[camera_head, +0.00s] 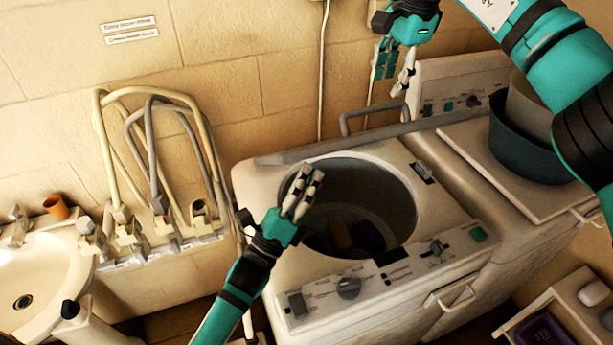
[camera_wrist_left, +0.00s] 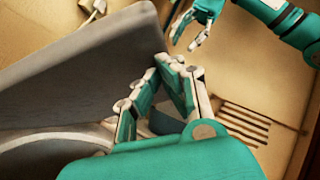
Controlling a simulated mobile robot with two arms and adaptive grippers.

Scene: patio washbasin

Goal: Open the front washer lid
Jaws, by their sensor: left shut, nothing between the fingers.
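The front washer (camera_head: 262,190) stands in the middle of the head view. Its round tub opening (camera_head: 385,195) is uncovered, with dark and brownish items inside. Its grey lid (camera_head: 340,143) stands raised along the back, seen nearly edge-on; in the left wrist view the lid (camera_wrist_left: 80,75) is a broad tilted panel. My left gripper (camera_head: 306,182) is shut and empty, over the left part of the opening. In the left wrist view its fingertips (camera_wrist_left: 172,62) are beside the lid's edge; contact is unclear. My right gripper (camera_head: 403,78) is open and empty, above the washer's back.
A second washer section (camera_head: 470,150) adjoins on the right, with a dark green basin (camera_head: 520,150) on top. A sink (camera_head: 35,265) and hoses (camera_head: 150,110) are on the left. A low drawer (camera_head: 585,310) with a purple item is at lower right. The wall is close behind.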

